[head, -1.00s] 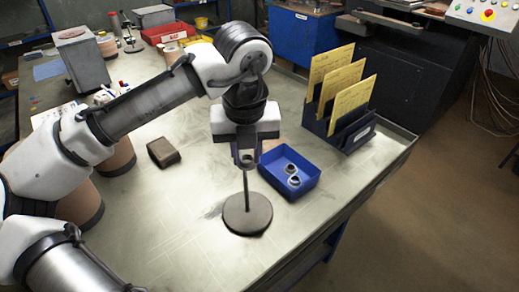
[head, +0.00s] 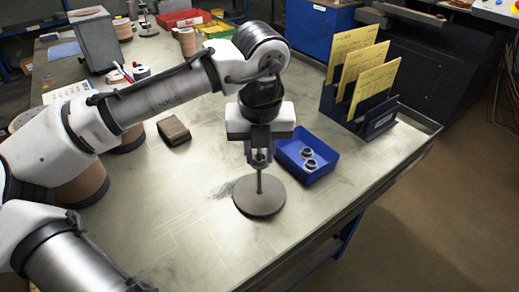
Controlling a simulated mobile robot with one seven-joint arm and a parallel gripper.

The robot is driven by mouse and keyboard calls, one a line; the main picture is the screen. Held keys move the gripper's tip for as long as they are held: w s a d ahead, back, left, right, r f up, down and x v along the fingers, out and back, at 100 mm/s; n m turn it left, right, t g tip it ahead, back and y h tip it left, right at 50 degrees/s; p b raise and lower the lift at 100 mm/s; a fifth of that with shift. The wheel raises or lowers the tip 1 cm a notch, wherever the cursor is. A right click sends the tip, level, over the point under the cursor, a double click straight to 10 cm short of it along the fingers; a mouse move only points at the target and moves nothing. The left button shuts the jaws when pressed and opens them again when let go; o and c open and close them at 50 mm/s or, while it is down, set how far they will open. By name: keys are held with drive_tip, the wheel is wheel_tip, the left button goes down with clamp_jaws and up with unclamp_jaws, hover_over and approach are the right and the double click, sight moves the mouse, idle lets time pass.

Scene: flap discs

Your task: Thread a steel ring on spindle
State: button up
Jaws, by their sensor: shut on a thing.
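The spindle (head: 260,184) is a thin upright rod on a round dark base (head: 259,198), standing on the workbench in the head view. My gripper (head: 259,162) points straight down right over the spindle and is shut on a steel ring (head: 259,158). The ring is small in the picture and partly hidden by the fingers. It is at the rod's upper part, and the rod's top is hidden there; I cannot tell for sure whether the rod passes through it. More steel rings (head: 310,163) lie in the blue tray (head: 325,174) just right of the gripper.
A dark file rack (head: 375,128) with yellow cards stands behind and right of the tray. A brown block (head: 174,131) lies left of the gripper. A red bin (head: 184,18) stands at the back. The bench is clear in front of the spindle.

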drive_tip(key=shift+f+b, duration=1.15)
drive_tip(key=shift+f, duration=0.2)
drive_tip(key=o, duration=1)
drive_tip(key=shift+r, duration=0.1)
wheel_tip(320, 180, up, 14)
drive_tip(key=s, duration=0.1)
drive_tip(key=shift+s+p, duration=0.35)
drive_tip(key=shift+p, duration=0.05)
